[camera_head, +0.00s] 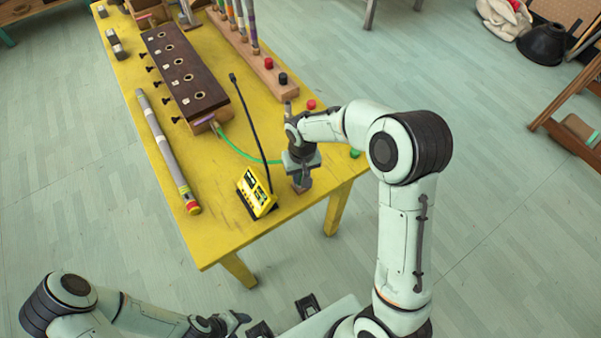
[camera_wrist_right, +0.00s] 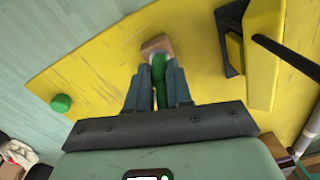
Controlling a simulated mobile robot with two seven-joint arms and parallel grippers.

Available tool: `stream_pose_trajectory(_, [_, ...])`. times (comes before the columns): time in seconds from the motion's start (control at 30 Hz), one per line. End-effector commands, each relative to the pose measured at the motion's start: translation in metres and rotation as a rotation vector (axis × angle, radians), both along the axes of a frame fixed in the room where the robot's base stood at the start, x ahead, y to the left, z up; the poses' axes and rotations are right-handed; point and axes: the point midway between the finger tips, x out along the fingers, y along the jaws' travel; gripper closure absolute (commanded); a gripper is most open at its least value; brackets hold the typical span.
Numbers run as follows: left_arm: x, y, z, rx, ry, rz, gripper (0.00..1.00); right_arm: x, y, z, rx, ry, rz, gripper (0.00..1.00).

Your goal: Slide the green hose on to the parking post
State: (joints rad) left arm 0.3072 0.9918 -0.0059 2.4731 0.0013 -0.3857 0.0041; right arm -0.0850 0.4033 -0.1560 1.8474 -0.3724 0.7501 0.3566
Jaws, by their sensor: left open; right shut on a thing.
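The green hose (camera_head: 245,154) runs from the near end of the dark wooden box to my right gripper (camera_head: 300,178). In the right wrist view my right gripper (camera_wrist_right: 160,100) is shut on the hose's green end (camera_wrist_right: 158,70). A small wooden block (camera_wrist_right: 156,44) is just beyond the fingertips, and shows below the gripper in the head view (camera_head: 303,187). It looks like the parking post's base; the post is hidden, and I cannot tell whether the hose is around it. My left gripper (camera_head: 241,319) is open, low at the bottom edge, away from the table.
A yellow-black device (camera_head: 256,192) with a thin black rod stands beside the right gripper. A grey tube (camera_head: 168,150) lies at the table's left. The dark box (camera_head: 185,72) and a wooden rack (camera_head: 262,62) stand farther back. A green knob (camera_wrist_right: 61,103) is near the edge.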

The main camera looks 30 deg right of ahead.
Motion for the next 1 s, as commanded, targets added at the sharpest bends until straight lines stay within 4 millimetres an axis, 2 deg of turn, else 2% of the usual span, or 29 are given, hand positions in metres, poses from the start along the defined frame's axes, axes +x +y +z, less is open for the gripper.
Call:
stream_pose_trajectory(0.2, [-0.003, 0.000, -0.005, 0.000, 0.003, 0.000, 0.38, -0.001, 0.000, -0.007, 0.000, 0.002, 0.000, 1.00])
stream_pose_trajectory(0.23, [-0.002, 0.000, -0.004, 0.000, 0.003, 0.000, 0.38, 0.000, 0.000, -0.006, 0.000, 0.002, 0.000, 0.70])
stream_pose_trajectory(0.3, [-0.002, 0.000, -0.004, 0.000, 0.002, 0.000, 0.38, 0.000, 0.000, -0.006, 0.000, 0.001, 0.000, 0.50])
stream_pose_trajectory(0.67, [-0.002, 0.000, -0.003, 0.000, 0.002, 0.000, 0.38, 0.000, 0.000, -0.001, 0.000, -0.001, 0.000, 0.50])
stream_pose_trajectory(0.77, [-0.001, 0.000, -0.002, 0.001, 0.002, 0.000, 0.38, 0.001, 0.000, 0.012, 0.000, -0.004, -0.001, 0.50])
stream_pose_trajectory(1.0, [0.001, 0.000, 0.002, -0.001, -0.002, 0.000, 0.38, 0.001, -0.002, 0.065, 0.001, -0.007, 0.000, 0.50])
